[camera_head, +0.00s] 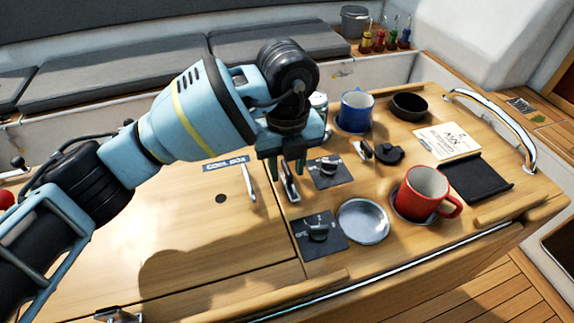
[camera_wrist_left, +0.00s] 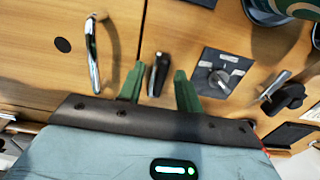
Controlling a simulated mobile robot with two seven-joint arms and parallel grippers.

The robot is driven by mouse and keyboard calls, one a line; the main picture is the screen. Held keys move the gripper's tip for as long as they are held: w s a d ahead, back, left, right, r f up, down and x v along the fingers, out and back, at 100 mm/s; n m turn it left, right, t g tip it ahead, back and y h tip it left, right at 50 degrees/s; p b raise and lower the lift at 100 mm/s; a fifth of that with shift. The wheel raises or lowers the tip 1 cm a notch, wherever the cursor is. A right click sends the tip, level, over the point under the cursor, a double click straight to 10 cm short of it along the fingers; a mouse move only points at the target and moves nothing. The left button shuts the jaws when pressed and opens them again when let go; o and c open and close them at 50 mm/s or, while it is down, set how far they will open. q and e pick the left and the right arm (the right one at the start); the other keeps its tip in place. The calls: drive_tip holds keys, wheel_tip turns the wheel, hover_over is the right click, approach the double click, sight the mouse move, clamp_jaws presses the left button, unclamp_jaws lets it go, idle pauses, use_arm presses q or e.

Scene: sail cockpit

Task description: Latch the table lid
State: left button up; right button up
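The wooden table lid (camera_head: 190,235) lies flat at the left, with a dark finger hole and a metal handle (camera_head: 248,183). A label reading "COOL BOX" is near its back edge. A small latch lever (camera_head: 291,186), black and metal, stands by the seam at the lid's right side. In the left wrist view the lever (camera_wrist_left: 158,73) shows between my green fingers. My left gripper (camera_head: 289,168) is open above it, fingers either side; whether they touch it cannot be told. In the left wrist view the gripper (camera_wrist_left: 158,88) shows a clear gap. My right gripper is not in view.
Dark panels with knobs (camera_head: 320,232) (camera_head: 328,171) lie right of the lever. A round metal dish (camera_head: 363,222), red mug (camera_head: 423,192), blue mug (camera_head: 355,111) and black bowl (camera_head: 409,106) stand further right. A metal rail (camera_head: 495,122) edges the right end.

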use_arm(q)
drive_tip(key=shift+f, duration=0.25)
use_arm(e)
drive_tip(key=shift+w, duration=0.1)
use_arm(q)
drive_tip(key=c, duration=0.6)
clamp_jaws()
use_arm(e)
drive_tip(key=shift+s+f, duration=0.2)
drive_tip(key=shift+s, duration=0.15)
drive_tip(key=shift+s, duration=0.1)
